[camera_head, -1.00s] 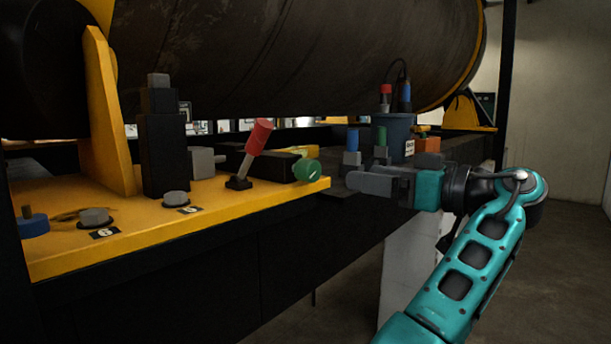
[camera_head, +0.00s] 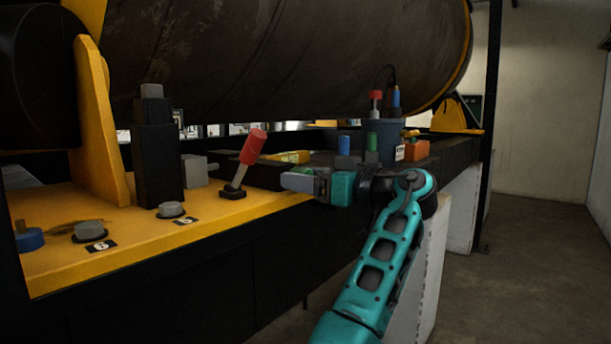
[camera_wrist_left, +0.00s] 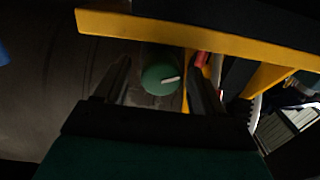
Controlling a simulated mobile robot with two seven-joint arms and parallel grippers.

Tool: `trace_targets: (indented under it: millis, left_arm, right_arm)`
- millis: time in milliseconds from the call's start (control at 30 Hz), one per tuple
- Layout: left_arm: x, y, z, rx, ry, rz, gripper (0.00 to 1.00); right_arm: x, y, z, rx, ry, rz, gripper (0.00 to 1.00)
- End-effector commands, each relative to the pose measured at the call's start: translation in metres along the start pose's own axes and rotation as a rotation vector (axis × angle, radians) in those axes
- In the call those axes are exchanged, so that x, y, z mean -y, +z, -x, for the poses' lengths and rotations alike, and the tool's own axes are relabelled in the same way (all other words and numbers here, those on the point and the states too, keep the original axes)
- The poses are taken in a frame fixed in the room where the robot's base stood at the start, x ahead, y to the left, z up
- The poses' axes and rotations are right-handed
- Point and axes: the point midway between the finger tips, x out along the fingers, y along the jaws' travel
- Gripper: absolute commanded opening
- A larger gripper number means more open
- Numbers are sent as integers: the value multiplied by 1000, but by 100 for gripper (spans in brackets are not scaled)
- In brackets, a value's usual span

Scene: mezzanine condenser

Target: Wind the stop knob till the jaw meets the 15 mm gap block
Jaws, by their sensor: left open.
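The green stop knob (camera_wrist_left: 160,78) with a white pointer mark shows in the left wrist view, between the two spread fingers of my left gripper (camera_wrist_left: 160,85). The fingers are open with a gap on each side of the knob. A grey block (camera_head: 195,170) sits left of the dark bar (camera_head: 268,175) on the plate. I cannot tell which part is the jaw or the 15 mm gap block. My right gripper is not in view.
A red-handled lever (camera_head: 252,148) stands just left of my gripper. A dark post (camera_head: 158,160) and grey bolts (camera_head: 171,209) are on the yellow plate (camera_head: 130,250). Behind my wrist are a bin (camera_head: 384,138) with tools and an orange block (camera_head: 415,150).

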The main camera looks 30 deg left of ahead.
Motion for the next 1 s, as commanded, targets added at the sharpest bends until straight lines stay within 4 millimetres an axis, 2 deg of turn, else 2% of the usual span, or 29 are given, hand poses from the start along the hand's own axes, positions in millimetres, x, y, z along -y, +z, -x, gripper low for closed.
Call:
trace_targets:
  millis: [367,933,1000]
  left_arm:
    - [0,0,-7,0,0,0,69]
    - [0,0,-6,0,0,0,16]
    - [0,0,-6,0,0,-2,14]
  right_arm:
    - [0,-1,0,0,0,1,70]
    - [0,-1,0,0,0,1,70]
    - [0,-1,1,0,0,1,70]
